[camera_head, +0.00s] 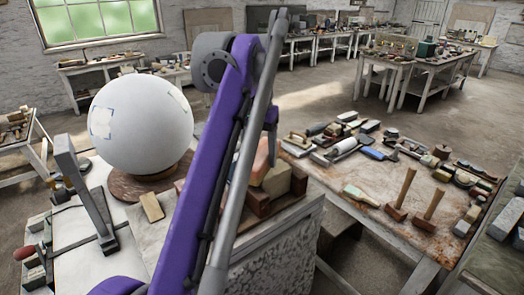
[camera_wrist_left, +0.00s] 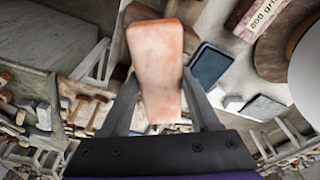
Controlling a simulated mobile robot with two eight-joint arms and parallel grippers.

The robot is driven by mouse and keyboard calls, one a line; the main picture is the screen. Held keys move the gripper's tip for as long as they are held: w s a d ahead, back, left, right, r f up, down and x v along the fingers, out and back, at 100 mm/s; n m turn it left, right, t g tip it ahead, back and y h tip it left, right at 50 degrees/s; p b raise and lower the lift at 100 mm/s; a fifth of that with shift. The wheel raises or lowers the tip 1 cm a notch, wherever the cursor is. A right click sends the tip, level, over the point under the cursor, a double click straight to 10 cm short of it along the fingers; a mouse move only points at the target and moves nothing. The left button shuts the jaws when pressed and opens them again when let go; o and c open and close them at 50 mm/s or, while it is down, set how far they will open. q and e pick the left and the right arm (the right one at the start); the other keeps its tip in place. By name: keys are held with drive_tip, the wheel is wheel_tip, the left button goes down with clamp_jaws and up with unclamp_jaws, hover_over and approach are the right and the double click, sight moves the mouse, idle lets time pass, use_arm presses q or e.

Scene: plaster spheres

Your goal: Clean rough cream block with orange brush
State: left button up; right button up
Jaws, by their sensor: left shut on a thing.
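My left gripper (camera_head: 271,125) points down beside my raised purple arm. It is shut on an orange block-like thing (camera_head: 263,158), taken as the orange brush; no bristles show. In the left wrist view this orange brush (camera_wrist_left: 156,75) stands between the two grey fingers. A rough cream block (camera_head: 277,180) sits just below and right of the brush, between brown wooden pieces (camera_head: 299,182). The brush overlaps the cream block's upper left in the head view; I cannot tell if they touch. My arm hides part of this spot. My right gripper is not in view.
A large white plaster sphere (camera_head: 140,125) rests on a round brown base (camera_head: 130,186) at left. A tan wooden piece (camera_head: 152,207) lies in front. The table at right (camera_head: 360,195) holds several tools and upright-handled mallets. Floor is free behind.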

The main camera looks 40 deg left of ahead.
use_arm(q)
drive_tip(key=shift+s+d+f, duration=0.1)
drive_tip(key=shift+s+d, duration=0.1)
drive_tip(key=shift+s, duration=0.55)
drive_tip(key=shift+s+d, duration=0.15)
drive_tip(key=shift+s, duration=0.55)
drive_tip(key=shift+w+a, duration=0.25)
drive_tip(key=shift+w, duration=0.75)
drive_tip(key=shift+w+a, duration=0.15)
drive_tip(key=shift+w, duration=0.5)
drive_tip(key=shift+w+a, duration=0.15)
drive_tip(key=shift+w, duration=0.5)
drive_tip(key=shift+s+d+r, duration=0.15)
drive_tip(key=shift+s+r, duration=0.25)
drive_tip(key=shift+s, duration=0.2)
drive_tip(key=shift+s+d+r, duration=0.15)
drive_tip(key=shift+s+r, duration=0.2)
drive_tip(key=shift+s, duration=0.2)
drive_tip(key=shift+r, duration=1.25)
